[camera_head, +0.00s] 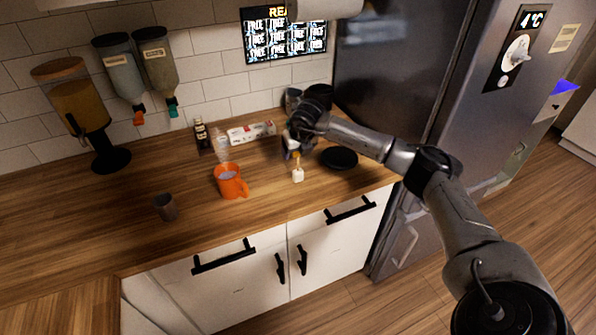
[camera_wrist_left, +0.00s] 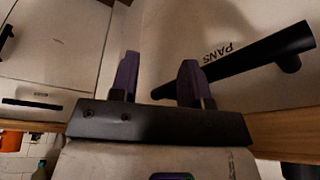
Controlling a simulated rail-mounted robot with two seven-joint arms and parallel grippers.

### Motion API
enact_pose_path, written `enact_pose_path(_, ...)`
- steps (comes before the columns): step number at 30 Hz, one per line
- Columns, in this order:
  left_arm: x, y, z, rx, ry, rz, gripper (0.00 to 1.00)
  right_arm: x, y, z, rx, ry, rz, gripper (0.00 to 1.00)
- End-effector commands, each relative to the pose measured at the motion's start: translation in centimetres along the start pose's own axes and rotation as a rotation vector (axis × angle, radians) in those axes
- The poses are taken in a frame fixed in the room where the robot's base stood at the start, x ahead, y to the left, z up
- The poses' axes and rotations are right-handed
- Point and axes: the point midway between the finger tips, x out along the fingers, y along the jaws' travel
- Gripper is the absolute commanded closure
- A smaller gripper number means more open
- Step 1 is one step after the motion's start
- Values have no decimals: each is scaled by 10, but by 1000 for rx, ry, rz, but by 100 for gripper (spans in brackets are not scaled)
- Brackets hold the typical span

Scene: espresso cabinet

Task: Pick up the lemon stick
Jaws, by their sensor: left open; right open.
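A small white piece with a yellow-orange upper part (camera_head: 297,173) stands on the wooden counter. It may be the lemon stick, but it is too small to tell. My right gripper (camera_head: 292,152) is just above and beside it, with the fingers low over the counter. It is open, and I cannot tell whether it touches the piece. My left gripper (camera_wrist_left: 159,82) shows only in the left wrist view, open and empty in front of cabinet fronts.
An orange mug (camera_head: 229,181) and a small dark cup (camera_head: 166,207) stand to the left. A round black plate (camera_head: 339,158) lies to the right. A white box (camera_head: 251,132) and a dark bottle (camera_head: 201,134) stand behind. A black handle marked PANS (camera_wrist_left: 255,58) is near my left gripper.

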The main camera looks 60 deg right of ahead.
Motion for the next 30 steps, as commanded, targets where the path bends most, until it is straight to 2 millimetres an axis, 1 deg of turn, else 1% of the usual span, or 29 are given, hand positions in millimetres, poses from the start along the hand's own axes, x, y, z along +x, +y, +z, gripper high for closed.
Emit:
enact_pose_path(2,0,1,0,-3,1,3,57,0,0,0,0,0,0,28)
enact_pose_path(22,0,-2,0,6,-1,-5,57,0,0,0,1,0,0,92)
enact_pose_path(30,0,-2,0,8,-2,-6,57,-1,0,1,1,-1,0,93)
